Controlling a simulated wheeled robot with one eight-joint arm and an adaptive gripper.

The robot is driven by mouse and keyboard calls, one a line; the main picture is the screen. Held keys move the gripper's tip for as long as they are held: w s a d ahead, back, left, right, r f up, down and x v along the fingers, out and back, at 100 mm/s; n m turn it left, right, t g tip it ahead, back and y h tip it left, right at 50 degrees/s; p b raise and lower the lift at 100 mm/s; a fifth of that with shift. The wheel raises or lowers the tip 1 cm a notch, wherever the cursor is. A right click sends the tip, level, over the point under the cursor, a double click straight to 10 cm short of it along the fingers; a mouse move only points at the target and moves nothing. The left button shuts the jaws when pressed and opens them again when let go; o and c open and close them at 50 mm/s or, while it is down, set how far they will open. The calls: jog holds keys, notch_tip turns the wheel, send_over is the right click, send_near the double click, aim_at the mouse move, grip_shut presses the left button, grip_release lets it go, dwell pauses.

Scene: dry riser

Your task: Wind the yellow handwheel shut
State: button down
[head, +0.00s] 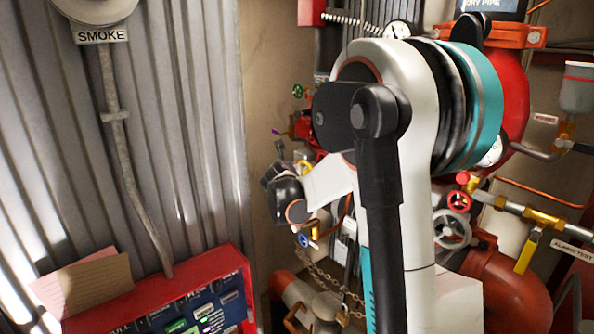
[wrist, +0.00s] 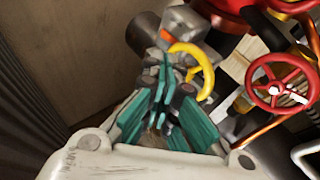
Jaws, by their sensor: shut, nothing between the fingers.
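The yellow handwheel (wrist: 208,70) shows in the wrist view as a curved yellow rim just beyond and to the right of my fingertips. Its left and lower parts are hidden behind my gripper. My gripper (wrist: 165,72) has teal fingers that are closed together with nothing between them. The tips overlap the left side of the wheel in the picture; I cannot tell whether they touch it. In the head view my arm covers much of the middle, and I cannot make out the wheel or the fingertips clearly.
A red handwheel (wrist: 280,84) is right of the yellow one in the wrist view. In the head view a grey handwheel (head: 452,228) and a yellow lever (head: 527,250) are at right. A red-framed panel (head: 235,262) stands lower left, before a corrugated wall (head: 190,120).

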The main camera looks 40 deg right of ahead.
jog(key=shift+f, duration=0.15)
notch_tip(320, 180, down, 6)
jog(key=s+a+b, duration=0.1)
jog(key=a+b, duration=0.1)
jog(key=b, duration=0.2)
jog(key=w+d+r+p, duration=0.3)
jog(key=d+r+p, duration=0.2)
jog(key=r+p, duration=0.1)
notch_tip(320, 180, down, 6)
jog(key=s+b, duration=0.2)
jog(key=b, duration=0.2)
jog(key=shift+s+d+b, duration=0.3)
jog(key=shift+s+d, duration=0.05)
jog(key=shift+d, duration=0.1)
jog(key=shift+s+r, duration=0.1)
jog(key=shift+d, duration=0.1)
jog(key=shift+r, duration=0.1)
